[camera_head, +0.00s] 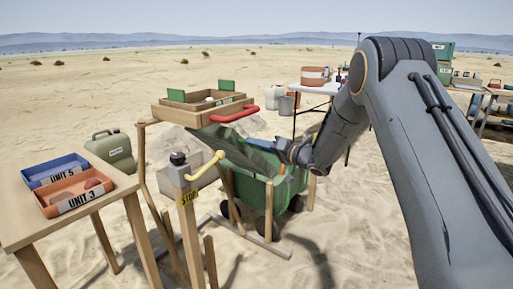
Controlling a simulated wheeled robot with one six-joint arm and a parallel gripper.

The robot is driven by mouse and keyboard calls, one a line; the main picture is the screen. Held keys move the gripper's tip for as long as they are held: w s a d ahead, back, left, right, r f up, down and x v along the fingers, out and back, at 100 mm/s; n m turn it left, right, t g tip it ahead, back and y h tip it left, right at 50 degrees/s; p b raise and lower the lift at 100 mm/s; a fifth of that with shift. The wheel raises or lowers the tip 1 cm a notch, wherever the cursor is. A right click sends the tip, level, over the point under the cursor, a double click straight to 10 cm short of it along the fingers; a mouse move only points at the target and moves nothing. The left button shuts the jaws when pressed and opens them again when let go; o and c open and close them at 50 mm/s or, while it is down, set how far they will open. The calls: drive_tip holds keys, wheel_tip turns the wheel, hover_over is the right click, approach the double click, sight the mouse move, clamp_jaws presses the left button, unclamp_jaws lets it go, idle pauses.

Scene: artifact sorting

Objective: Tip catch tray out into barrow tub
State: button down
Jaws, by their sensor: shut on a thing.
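My gripper (287,152) is at the end of my arm, above the green barrow tub (291,186). It is shut on the catch tray (256,158), which looks like a dark grey sheet-like shape. The tray is tilted at the tub's left part, with its lower edge over or inside the tub. Part of the tray and the jaws' contact on it are small and hard to make out. Whether any material is still in the tray cannot be told. The tub stands on dark wheels on the sand, among wooden stakes.
A wooden sieve frame (181,115) with a red handle (235,114) stands just left of the tub. A post with a yellow crank (207,165) stands in front. A table with a blue tray (55,169) and an orange tray (73,196) is at left. A white table (318,88) stands behind.

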drive_tip(key=shift+w+d+r, duration=0.15)
drive_tip(key=shift+w+r, duration=0.1)
drive_tip(key=shift+r, duration=0.15)
drive_tip(key=c, duration=1.7)
unclamp_jaws()
drive_tip(key=shift+d, duration=0.1)
drive_tip(key=shift+c, duration=0.2)
drive_tip(key=shift+o, duration=0.5)
drive_tip(key=shift+f, duration=0.15)
drive_tip(key=shift+s, duration=0.1)
drive_tip(key=p+v, duration=0.1)
drive_tip(key=v, duration=0.6)
drive_tip(key=shift+s+d, duration=0.15)
drive_tip(key=shift+d, duration=0.1)
